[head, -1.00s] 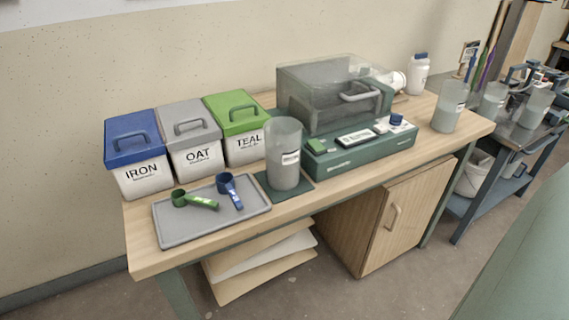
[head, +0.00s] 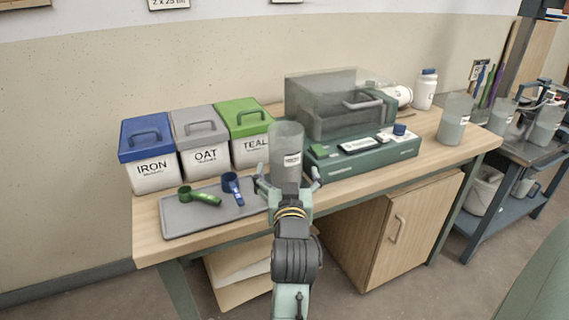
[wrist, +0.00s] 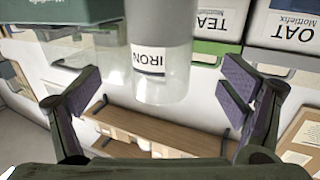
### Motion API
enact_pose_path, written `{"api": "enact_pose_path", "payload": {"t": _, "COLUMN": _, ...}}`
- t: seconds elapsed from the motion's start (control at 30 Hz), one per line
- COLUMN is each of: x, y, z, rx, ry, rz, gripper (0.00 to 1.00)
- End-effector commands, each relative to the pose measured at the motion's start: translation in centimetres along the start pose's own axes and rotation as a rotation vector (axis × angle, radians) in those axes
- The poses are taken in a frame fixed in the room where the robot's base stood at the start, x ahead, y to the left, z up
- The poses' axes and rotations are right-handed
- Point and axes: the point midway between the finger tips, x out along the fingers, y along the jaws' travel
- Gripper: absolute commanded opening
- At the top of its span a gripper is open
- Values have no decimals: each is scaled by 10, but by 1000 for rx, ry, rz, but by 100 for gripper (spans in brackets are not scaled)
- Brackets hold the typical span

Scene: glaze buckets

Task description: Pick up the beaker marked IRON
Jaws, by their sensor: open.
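The clear beaker marked IRON (head: 286,143) stands upright on the bench in front of the green bin and left of the green machine base. In the wrist view the beaker's label (wrist: 149,60) reads IRON. My gripper (head: 289,174) is open, with one finger at each side of the beaker's lower part in the head view. In the wrist view my gripper (wrist: 150,82) shows purple pads spread wide, with clear gaps to the beaker on both sides. The beaker's base is hidden behind my gripper in the head view.
A grey tray (head: 180,225) with a green scoop (head: 200,196) and a blue scoop (head: 232,188) lies to the left. Behind it stand the IRON bin (head: 150,172), OAT bin (head: 205,160) and TEAL bin (head: 247,150). The machine base (head: 365,160) is close on the right.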

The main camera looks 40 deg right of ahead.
Motion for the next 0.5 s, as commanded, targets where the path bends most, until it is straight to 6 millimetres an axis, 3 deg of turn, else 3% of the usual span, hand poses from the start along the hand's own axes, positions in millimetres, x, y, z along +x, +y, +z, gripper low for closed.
{"api": "enact_pose_path", "payload": {"t": 0.2, "x": 34, "y": -1, "z": -2, "rx": -1, "ry": 1, "rz": -2, "gripper": 92}}
{"api": "enact_pose_path", "payload": {"t": 0.5, "x": 64, "y": 0, "z": -4, "rx": -1, "ry": 1, "rz": -2, "gripper": 92}}
